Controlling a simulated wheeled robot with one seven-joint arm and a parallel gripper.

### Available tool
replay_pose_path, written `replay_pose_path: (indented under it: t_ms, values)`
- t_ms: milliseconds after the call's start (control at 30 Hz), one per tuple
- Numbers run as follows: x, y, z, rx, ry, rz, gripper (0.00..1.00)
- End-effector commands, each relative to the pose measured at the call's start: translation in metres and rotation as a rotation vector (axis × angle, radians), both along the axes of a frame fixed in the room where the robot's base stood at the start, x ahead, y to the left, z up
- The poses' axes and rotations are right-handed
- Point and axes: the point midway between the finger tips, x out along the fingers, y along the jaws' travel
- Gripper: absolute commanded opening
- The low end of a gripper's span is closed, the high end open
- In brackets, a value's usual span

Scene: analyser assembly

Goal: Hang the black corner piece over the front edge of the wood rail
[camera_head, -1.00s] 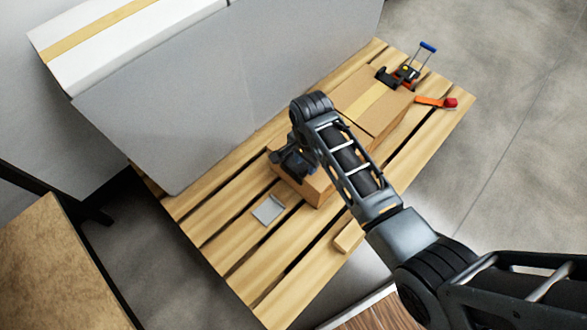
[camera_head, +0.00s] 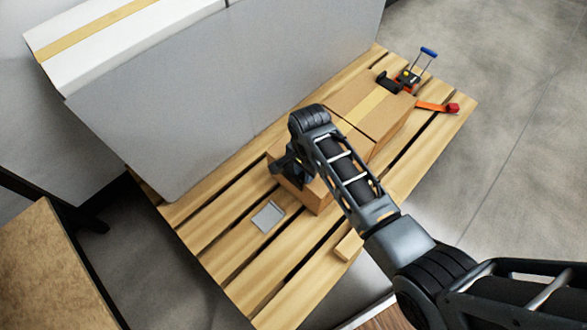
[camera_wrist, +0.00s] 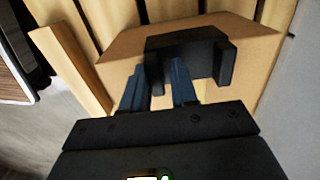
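The black corner piece (camera_wrist: 200,55) lies on the near part of a cardboard box in the wrist view. My gripper (camera_wrist: 159,68) has its two blue-grey fingers spread apart, with the left end of the piece between or just beyond their tips. I cannot tell whether they touch it. In the head view my gripper (camera_head: 284,168) is over the near end of the box, and the piece there cannot be told from the dark gripper. A pale wood bar (camera_wrist: 70,68), likely the wood rail, lies left of the box in the wrist view. Its end shows in the head view (camera_head: 348,246), partly behind my arm.
The cardboard box (camera_head: 350,100) stands on a slatted wooden pallet (camera_head: 215,225). A grey plate (camera_head: 268,215) lies on the slats. A blue-handled device (camera_head: 412,75) and an orange strap (camera_head: 432,107) are at the far end. A tall grey panel (camera_head: 220,95) borders the back.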

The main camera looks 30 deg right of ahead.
Motion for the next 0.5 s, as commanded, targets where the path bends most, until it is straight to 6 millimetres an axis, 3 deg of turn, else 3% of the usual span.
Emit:
replay_pose_path:
  t_ms: [33,500]
  values:
    - [-0.0103,-0.0040,-0.0191,-0.006,0.018,-0.005,0.00]
    - [-0.0102,-0.0053,-0.0105,-0.008,0.017,-0.008,0.00]
